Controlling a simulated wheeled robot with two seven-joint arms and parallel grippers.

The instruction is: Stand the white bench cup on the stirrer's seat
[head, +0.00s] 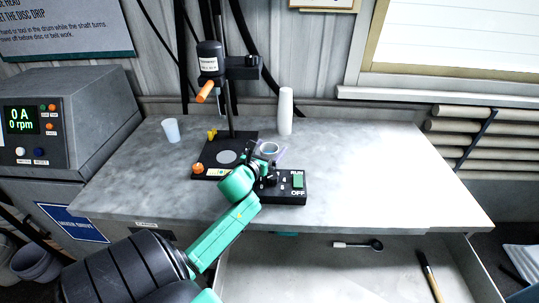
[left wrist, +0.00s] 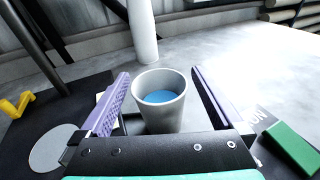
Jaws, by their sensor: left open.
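The white bench cup (left wrist: 160,112), with blue contents, stands upright between the two purple fingers of my left gripper (left wrist: 160,80) in the left wrist view. The fingers are open, with a gap on both sides of the cup. In the head view the cup (head: 269,148) shows just beyond my left gripper (head: 270,156), partly hidden by it. The stirrer (head: 210,62) stands to the left, its black base on the bench. Its round grey seat (head: 227,156) is bare and also shows at the left of the left wrist view (left wrist: 58,148). My right gripper is not in view.
A black switch box (head: 290,188) with a green RUN/OFF switch is close by my left gripper. A tall white cylinder (head: 285,112) stands behind the cup. Another pale cup (head: 171,130) stands at the left. The bench (head: 380,160) is clear on the right; an open drawer (head: 300,265) lies below.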

